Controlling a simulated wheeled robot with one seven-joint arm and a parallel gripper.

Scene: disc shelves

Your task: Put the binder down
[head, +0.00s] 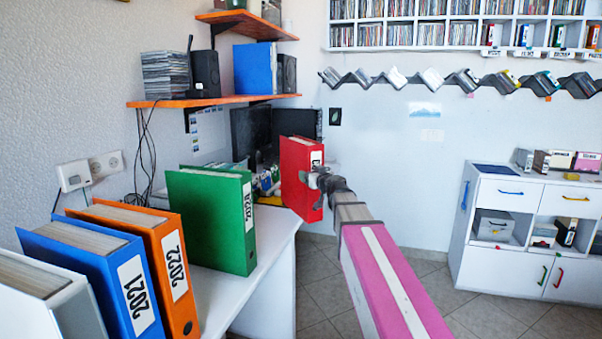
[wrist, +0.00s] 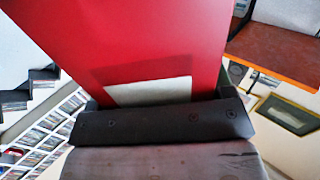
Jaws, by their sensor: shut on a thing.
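The red binder (head: 298,170) stands upright at the far right edge of the white desk (head: 262,232). My gripper (head: 319,180) is shut on its right-hand spine side, with my pink arm reaching in from the lower right. I cannot tell whether the binder's bottom touches the desk or hangs just above or past its edge. In the wrist view the red binder (wrist: 150,40) fills the upper middle, with its pale label low down against the dark gripper (wrist: 165,120). The fingertips are hidden there.
A green binder (head: 212,215), an orange binder (head: 165,262), a blue binder (head: 95,265) and a white one (head: 35,300) stand along the desk. Monitors (head: 255,130) are behind the red binder. A white cabinet (head: 500,220) is at the right, with open floor before it.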

